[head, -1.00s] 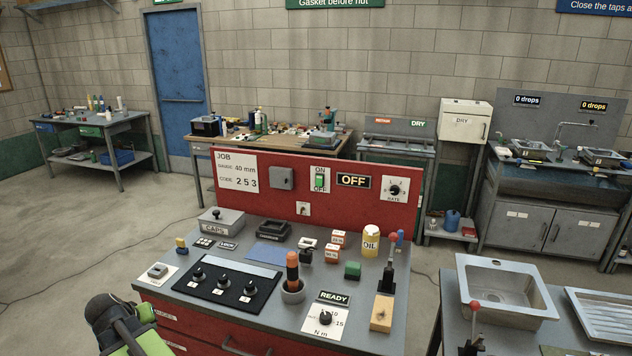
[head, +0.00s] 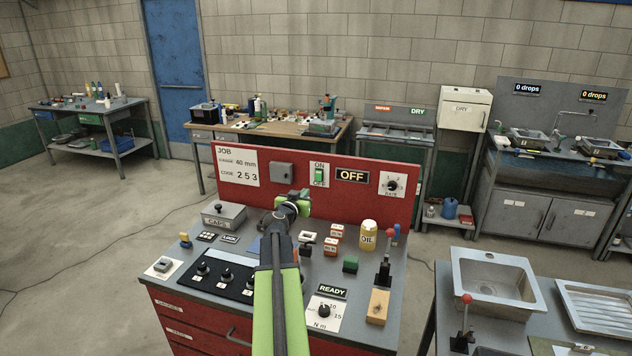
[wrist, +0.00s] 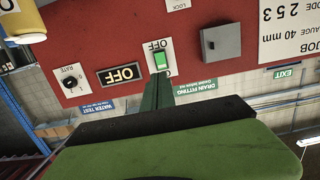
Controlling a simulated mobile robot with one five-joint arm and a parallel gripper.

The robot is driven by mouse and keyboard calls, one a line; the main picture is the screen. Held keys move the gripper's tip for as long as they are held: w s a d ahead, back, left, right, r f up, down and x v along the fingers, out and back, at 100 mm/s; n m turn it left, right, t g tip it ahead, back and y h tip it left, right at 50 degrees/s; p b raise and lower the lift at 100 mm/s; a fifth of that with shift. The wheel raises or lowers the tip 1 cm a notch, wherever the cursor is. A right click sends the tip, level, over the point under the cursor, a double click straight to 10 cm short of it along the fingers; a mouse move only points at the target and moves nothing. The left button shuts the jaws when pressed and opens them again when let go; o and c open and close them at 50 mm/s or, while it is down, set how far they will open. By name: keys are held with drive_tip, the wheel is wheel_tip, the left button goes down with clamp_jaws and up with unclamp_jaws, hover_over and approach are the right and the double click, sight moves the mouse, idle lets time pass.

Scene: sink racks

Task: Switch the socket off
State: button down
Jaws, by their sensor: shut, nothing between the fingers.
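A white switch plate marked ON and OFF, with a green rocker (head: 319,174), is on the red panel (head: 236,200). The rocker also shows in the upside-down wrist view (wrist: 160,60); which way it is tipped I cannot tell. A black OFF sign (head: 352,176) is right of the plate. My gripper (head: 301,196) is shut and empty, in front of the panel, just below and left of the rocker in the head view. In the wrist view its green fingers (wrist: 158,90) overlap the plate's ON-marked end; contact is unclear. The socket outlet is hidden behind my arm.
A grey box (head: 282,171) and a RATE dial (head: 391,185) flank the switch on the panel.

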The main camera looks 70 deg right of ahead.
sight(318, 179)
drive_tip(key=d, duration=0.4)
drive_tip(key=d+f+b, duration=0.1)
drive_tip(key=d, duration=0.4)
drive_tip(key=w+d+f+b, duration=0.1)
drive_tip(key=d, duration=0.4)
drive_tip(key=shift+d+f, duration=0.2)
drive_tip(key=shift+s+f+b, duration=0.1)
drive_tip(key=shift+f+b, duration=0.05)
drive_tip(key=shift+b, duration=0.45)
drive_tip(key=shift+r, duration=0.2)
drive_tip(key=a+f+b, duration=0.1)
drive_tip(key=a+f, duration=0.1)
drive_tip(key=a, duration=1.2)
drive_tip(key=shift+s, duration=0.35)
